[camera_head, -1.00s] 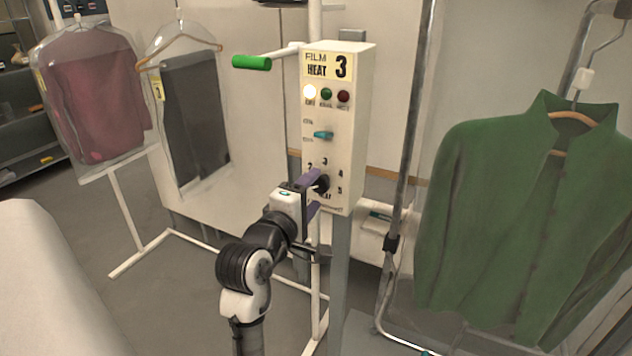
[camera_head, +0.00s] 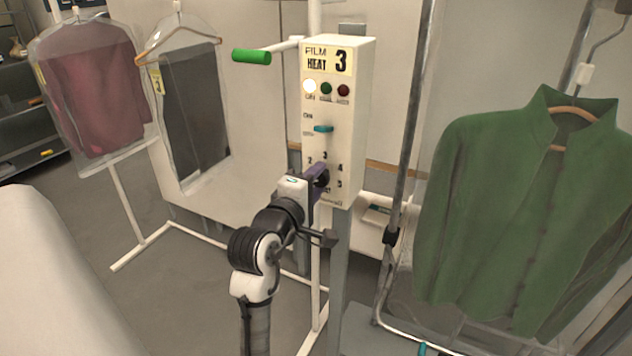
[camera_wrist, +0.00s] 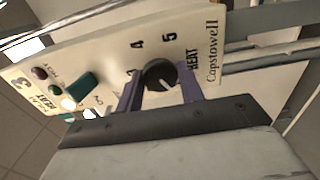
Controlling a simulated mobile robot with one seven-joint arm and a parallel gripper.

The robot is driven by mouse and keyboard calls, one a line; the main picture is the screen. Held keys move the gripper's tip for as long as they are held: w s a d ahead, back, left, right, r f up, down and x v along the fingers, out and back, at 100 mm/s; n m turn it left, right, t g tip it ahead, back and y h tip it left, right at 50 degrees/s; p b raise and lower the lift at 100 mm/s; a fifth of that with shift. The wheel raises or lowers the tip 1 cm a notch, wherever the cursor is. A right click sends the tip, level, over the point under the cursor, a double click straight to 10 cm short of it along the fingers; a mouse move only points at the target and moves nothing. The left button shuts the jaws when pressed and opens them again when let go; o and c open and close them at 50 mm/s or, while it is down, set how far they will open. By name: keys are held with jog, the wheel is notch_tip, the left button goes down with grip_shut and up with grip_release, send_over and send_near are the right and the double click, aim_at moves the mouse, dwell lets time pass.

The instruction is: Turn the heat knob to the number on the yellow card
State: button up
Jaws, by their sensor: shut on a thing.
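The yellow card (camera_head: 328,62) at the top of the white control box reads FILM HEAT 3. The black heat knob (camera_wrist: 160,75) is low on the box face, with 4, 5 and HEAT printed around it in the wrist view. In the head view, 2, 3, 4 and 5 show around the knob, which is mostly hidden by my gripper (camera_head: 318,180). My gripper's purple fingers (camera_wrist: 160,88) are shut on the knob, one on each side. A short white mark shows on the knob, on the side away from 4 and 5; the number it points at is hidden.
A teal lever (camera_head: 323,128) and three lamps sit above the knob; the white lamp (camera_head: 309,87) is lit. A green-handled bar (camera_head: 252,57) sticks out left. A metal rail post (camera_head: 400,170) and green shirt (camera_head: 530,210) stand right. Bagged garments (camera_head: 95,95) hang left.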

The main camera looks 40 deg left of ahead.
jog(key=m+b, duration=0.2)
jog(key=m, duration=0.1)
jog(key=shift+f+m, duration=0.2)
jog(key=shift+m, duration=0.1)
jog(key=m+b, duration=0.2)
jog(key=m, duration=0.1)
jog(key=shift+m+b, duration=0.3)
jog(key=m+b, duration=0.2)
jog(key=m, duration=0.1)
jog(key=shift+m, duration=0.4)
jog(key=m+b, duration=0.2)
jog(key=m, duration=0.1)
jog(key=shift+m+b, duration=0.3)
jog(key=m+b, duration=0.3)
jog(key=m, duration=0.2)
jog(key=shift+r+m+b, duration=0.1)
jog(key=shift+m+b, duration=1.1)
jog(key=shift+m, duration=0.8)
